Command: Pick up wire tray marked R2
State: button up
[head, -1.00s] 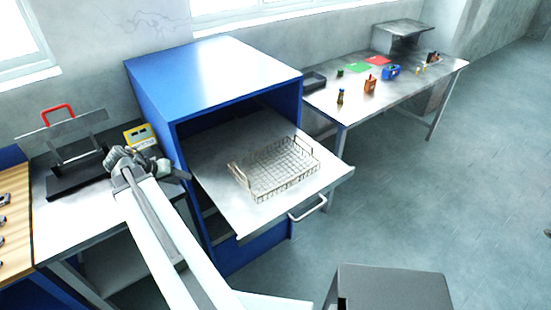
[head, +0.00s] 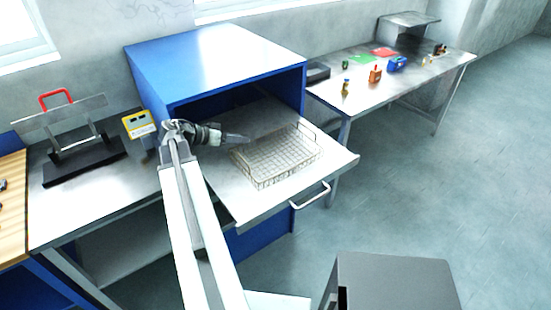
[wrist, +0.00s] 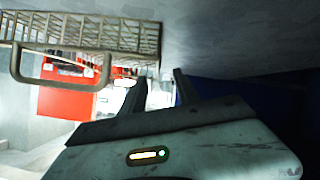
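The wire tray (head: 282,168) is a shallow mesh basket with raised wire handles at its ends. It rests on the pulled-out metal shelf (head: 262,205) of the blue cabinet. No R2 mark is legible. My gripper (head: 240,138) is over the shelf, at the tray's far left corner; contact cannot be made out. In the wrist view the tray (wrist: 115,38) shows at the upper left, upside down, with one handle (wrist: 60,82). There my gripper (wrist: 160,85) has its two fingers apart with nothing between them, to one side of the handle.
The blue cabinet (head: 215,65) encloses the shelf's back, with its roof and side walls near my arm. A yellow device (head: 138,124) and a red-handled stand (head: 75,150) are on the left bench. A table (head: 345,100) with small items stands to the right.

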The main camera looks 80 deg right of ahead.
aim_at(254, 140)
jog(key=b+x, duration=0.2)
jog(key=x, duration=0.5)
jog(key=shift+s+d+b, duration=0.1)
jog(key=shift+s+b, duration=0.15)
jog(key=shift+b, duration=0.15)
grip_shut()
dwell(0.9)
